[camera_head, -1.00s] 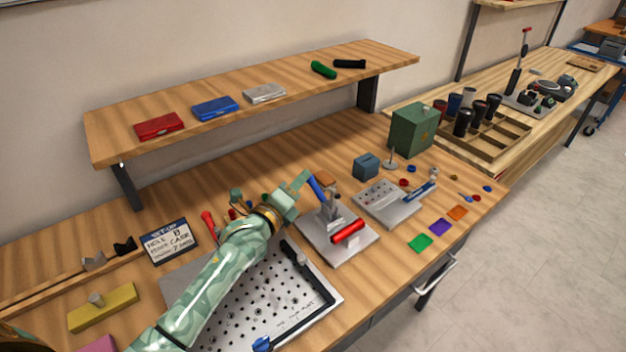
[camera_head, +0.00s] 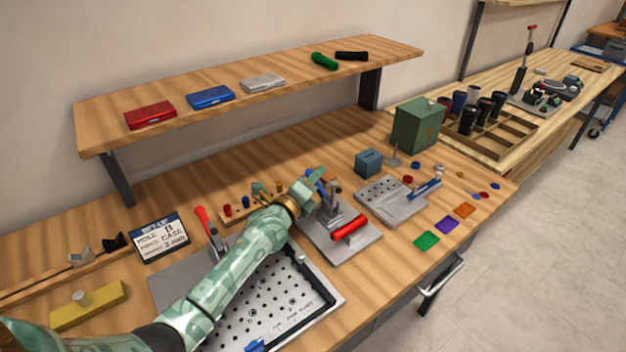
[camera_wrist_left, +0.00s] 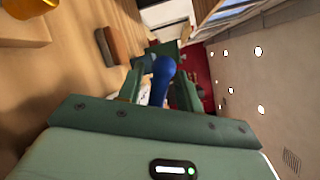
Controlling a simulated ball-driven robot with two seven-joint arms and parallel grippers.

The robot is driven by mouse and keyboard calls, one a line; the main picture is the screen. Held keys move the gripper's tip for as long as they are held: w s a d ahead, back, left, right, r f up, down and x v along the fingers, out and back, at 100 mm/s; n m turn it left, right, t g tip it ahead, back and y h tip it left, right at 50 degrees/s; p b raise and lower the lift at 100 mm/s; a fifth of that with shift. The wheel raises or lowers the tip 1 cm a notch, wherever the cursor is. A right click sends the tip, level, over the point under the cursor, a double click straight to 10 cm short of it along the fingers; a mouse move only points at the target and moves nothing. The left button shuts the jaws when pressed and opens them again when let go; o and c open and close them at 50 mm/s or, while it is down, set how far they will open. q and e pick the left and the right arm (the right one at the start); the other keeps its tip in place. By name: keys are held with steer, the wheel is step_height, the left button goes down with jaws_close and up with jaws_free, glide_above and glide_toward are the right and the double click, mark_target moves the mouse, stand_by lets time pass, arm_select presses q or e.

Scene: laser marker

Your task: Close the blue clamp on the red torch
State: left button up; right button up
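The blue clamp has a blue handle (camera_head: 314,177) that is raised and partly hidden by my left gripper in the head view. Its grey body (camera_head: 333,212) stands on a grey plate. The red torch (camera_head: 350,227) lies on the front of that plate. My left gripper (camera_head: 316,179) is at the top of the handle. In the left wrist view the rounded blue handle (camera_wrist_left: 163,69) shows between the two green fingers (camera_wrist_left: 160,88), which look open with a gap around it. Whether either finger touches it I cannot tell. My right gripper is not in view.
A perforated plate (camera_head: 270,306) lies under my left arm. A red-handled clamp (camera_head: 206,224) stands left of the arm. A grey plate with a blue-handled clamp (camera_head: 424,189) is to the right. A shelf (camera_head: 290,92) hangs above the bench.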

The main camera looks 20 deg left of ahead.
arm_select(q)
jaws_close()
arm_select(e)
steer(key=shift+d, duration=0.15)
